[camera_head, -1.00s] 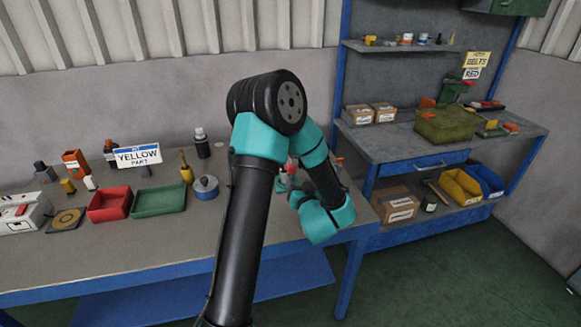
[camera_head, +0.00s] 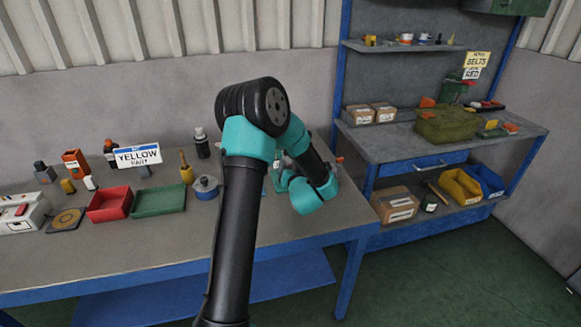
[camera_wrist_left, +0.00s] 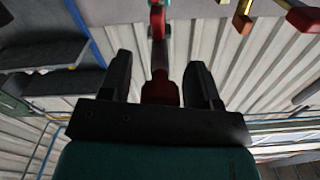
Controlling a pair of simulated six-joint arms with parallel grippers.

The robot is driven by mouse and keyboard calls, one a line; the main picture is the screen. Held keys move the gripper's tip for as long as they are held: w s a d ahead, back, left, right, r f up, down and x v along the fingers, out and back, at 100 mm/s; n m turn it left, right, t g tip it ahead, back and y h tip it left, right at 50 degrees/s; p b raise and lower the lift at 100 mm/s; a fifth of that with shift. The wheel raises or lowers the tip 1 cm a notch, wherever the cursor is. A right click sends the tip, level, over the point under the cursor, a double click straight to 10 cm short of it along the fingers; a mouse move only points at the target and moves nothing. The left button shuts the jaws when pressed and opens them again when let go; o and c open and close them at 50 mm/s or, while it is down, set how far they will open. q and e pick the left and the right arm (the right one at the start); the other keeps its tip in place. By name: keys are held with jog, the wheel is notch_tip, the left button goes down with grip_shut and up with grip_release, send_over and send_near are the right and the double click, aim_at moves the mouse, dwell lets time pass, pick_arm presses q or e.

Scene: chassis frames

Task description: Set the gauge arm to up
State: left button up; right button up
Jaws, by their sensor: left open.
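In the left wrist view a red and grey part (camera_wrist_left: 160,88), perhaps the gauge arm, stands between the two black fingers of my left gripper (camera_wrist_left: 160,62). The fingers are apart, with a gap visible on each side of the part. A red and green piece (camera_wrist_left: 157,20) shows above it at the top edge. In the head view my left arm comes up the middle and bends down over the right end of the bench. Its fingers are hidden there. A small green and white piece (camera_head: 277,160) shows behind the arm; most of the gauge is hidden. My right gripper is out of view.
On the bench to the left are a red tray (camera_head: 109,205), a green tray (camera_head: 158,201), a round grey-blue tin (camera_head: 205,187), a yellow bottle (camera_head: 186,170) and a sign (camera_head: 137,155). A shelf bench (camera_head: 440,146) stands at the right. The bench's front middle is clear.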

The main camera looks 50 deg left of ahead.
pick_arm(q)
grip_shut()
dwell(0.3)
jog(key=shift+d+r, duration=0.1)
